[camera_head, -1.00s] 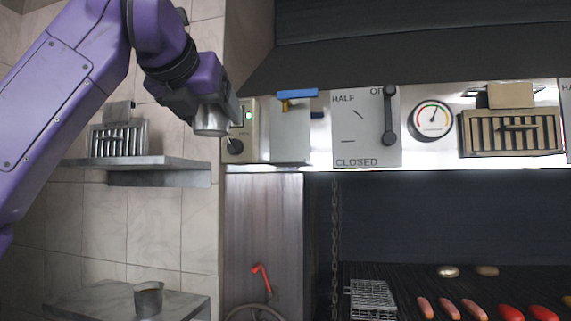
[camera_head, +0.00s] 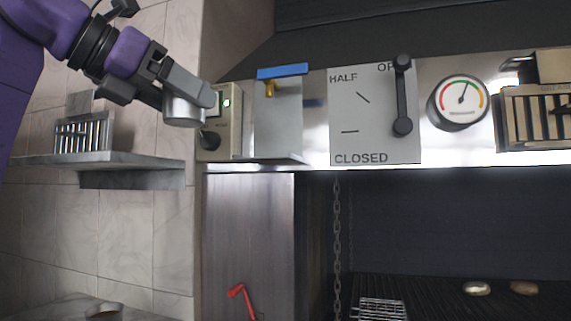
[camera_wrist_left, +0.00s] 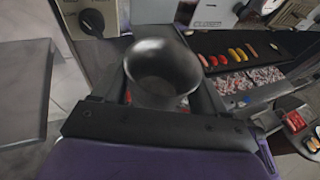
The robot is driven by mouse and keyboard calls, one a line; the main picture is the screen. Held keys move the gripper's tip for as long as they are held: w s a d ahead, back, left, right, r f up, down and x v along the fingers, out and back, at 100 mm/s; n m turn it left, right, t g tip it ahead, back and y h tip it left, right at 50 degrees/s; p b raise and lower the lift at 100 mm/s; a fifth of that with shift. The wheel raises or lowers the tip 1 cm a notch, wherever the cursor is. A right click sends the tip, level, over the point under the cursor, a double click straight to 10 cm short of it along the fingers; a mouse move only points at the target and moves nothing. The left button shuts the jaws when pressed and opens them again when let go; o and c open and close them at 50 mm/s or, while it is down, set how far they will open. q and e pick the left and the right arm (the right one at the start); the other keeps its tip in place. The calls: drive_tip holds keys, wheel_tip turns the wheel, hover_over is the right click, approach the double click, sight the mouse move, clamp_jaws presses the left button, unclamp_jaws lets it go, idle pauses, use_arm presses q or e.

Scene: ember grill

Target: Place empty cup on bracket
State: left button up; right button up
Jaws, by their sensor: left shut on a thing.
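A small metal cup (camera_head: 181,110) is held in my left gripper (camera_head: 186,97), in front of the control panel's left end. The left wrist view shows the cup (camera_wrist_left: 161,72) from above, between the fingers, with its inside dark and empty. The left gripper is shut on it. A metal bracket or box (camera_head: 278,125) with a blue handle (camera_head: 282,71) on top stands right of the cup, apart from it. I cannot tell for sure whether this is the task's bracket. My right gripper is not in view.
A control box (camera_head: 218,125) with a black knob is just right of the cup. A wall shelf (camera_head: 130,159) holds a slatted metal holder (camera_head: 84,137). Another cup (camera_head: 104,311) stands on the lower counter. A lever plate (camera_head: 375,120) and gauge (camera_head: 458,102) lie further right.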

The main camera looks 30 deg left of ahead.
use_arm(q)
drive_tip(key=w, duration=0.3)
drive_tip(key=shift+d, duration=0.15)
drive_tip(key=w+p, duration=0.1)
drive_tip(key=w, duration=0.4)
drive_tip(key=w+d+p, duration=0.1)
drive_tip(key=w+p, duration=0.1)
drive_tip(key=w, duration=0.3)
drive_tip(key=w+d+p, duration=0.1)
drive_tip(key=w+p, duration=0.1)
drive_tip(key=w, duration=0.3)
drive_tip(key=shift+w+d, duration=0.1)
drive_tip(key=shift+d, duration=0.15)
drive_tip(key=f, duration=0.1)
drive_tip(key=f+b, duration=0.1)
drive_tip(key=f, duration=0.1)
drive_tip(key=shift+s, duration=0.3)
drive_tip(key=shift+f, duration=0.2)
drive_tip(key=shift+w+a, duration=0.1)
drive_tip(key=shift+w, duration=0.15)
drive_tip(key=shift+s+d+f, duration=0.1)
drive_tip(key=shift+d+f, duration=0.1)
drive_tip(key=shift+f, duration=0.05)
drive_tip(key=o, duration=0.8)
drive_tip(key=shift+r, duration=0.1)
drive_tip(key=shift+a, duration=0.1)
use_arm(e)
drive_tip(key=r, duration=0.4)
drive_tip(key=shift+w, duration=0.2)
